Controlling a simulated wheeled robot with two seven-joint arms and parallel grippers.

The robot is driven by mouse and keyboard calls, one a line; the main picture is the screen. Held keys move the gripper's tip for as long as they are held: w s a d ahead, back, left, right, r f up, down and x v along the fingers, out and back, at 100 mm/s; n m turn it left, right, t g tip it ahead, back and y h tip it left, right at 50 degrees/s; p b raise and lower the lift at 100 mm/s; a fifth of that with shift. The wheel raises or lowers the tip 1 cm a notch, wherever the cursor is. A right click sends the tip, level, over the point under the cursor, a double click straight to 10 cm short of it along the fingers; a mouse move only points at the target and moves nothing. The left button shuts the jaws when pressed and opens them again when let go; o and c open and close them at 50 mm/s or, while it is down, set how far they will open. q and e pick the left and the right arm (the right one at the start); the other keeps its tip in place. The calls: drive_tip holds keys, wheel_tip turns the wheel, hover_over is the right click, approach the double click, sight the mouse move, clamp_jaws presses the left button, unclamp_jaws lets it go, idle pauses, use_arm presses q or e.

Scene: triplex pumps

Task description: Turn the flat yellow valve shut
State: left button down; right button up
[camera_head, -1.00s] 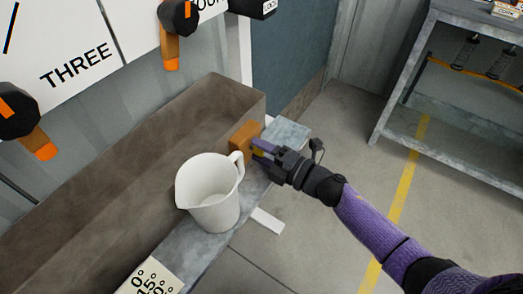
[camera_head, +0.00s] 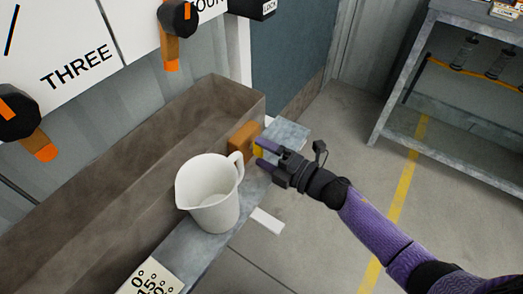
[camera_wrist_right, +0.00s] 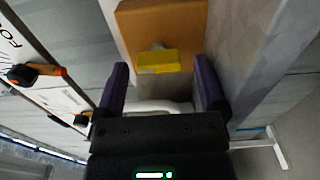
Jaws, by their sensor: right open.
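The flat yellow valve (camera_wrist_right: 158,62) shows in the right wrist view as a small yellow block on a short grey stem in front of an orange-brown block (camera_wrist_right: 162,22). In the head view the orange-brown block (camera_head: 244,142) sits at the end of the trough, with a bit of the yellow valve (camera_head: 258,149) showing. My right gripper (camera_head: 265,154) is open, its purple fingers apart and just short of the valve. In the wrist view the valve lies ahead, between the lines of the two fingers (camera_wrist_right: 160,88), not touched. My left gripper is not in view.
A white jug (camera_head: 210,195) stands close to the right gripper on the grey ledge (camera_head: 185,240) beside the brown trough (camera_head: 120,150). A black knob with an orange handle (camera_head: 178,25) hangs on the wall. A metal shelf (camera_head: 450,110) stands at right. The floor between is clear.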

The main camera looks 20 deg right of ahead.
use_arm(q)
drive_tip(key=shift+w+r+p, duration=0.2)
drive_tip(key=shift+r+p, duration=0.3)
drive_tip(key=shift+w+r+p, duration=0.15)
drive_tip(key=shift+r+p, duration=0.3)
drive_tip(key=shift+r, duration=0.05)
use_arm(e)
drive_tip(key=v, duration=0.9)
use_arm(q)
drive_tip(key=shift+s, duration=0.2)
